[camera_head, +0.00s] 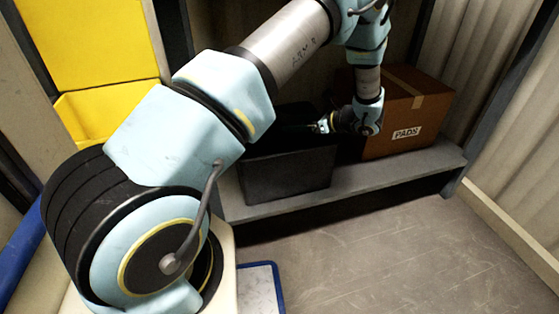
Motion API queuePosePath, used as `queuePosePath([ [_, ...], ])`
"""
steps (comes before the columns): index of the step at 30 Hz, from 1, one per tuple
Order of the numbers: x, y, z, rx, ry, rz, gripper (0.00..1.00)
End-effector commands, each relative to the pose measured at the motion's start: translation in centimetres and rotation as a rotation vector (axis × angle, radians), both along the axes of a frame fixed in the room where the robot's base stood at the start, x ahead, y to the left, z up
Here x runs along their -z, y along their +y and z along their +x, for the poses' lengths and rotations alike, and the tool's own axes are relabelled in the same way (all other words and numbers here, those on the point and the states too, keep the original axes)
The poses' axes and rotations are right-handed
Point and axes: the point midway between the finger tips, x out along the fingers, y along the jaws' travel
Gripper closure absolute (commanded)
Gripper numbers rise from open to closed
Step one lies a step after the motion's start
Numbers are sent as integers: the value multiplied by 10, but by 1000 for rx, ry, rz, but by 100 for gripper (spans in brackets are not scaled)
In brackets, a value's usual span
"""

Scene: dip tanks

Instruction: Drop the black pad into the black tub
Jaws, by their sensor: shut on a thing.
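The black tub (288,174) stands on a grey shelf, to the left of the cardboard box. My gripper (322,124) is at the tub's upper right, pointing left over its opening. It is shut on a dark thing, taken as the black pad, whose outline blends into the dark tub and shadow behind it. I cannot tell how far the pad is above the rim or whether it touches it.
A cardboard box (402,112) labelled PADS stands right of the tub on the grey shelf (350,188), close behind my wrist. Yellow bins (95,50) are at the upper left. A blue-edged white panel (262,290) lies low at centre. The floor in front is clear.

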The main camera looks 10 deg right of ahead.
Motion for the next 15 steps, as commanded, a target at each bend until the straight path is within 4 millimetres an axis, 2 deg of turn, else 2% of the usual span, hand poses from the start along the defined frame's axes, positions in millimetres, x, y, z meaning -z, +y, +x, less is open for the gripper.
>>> queuePosePath([
  [9, 4, 0, 0, 0, 0, 0, 86],
  [10, 4, 0, 0, 0, 0, 0, 21],
  [15, 4, 0, 0, 0, 0, 0, 2],
])
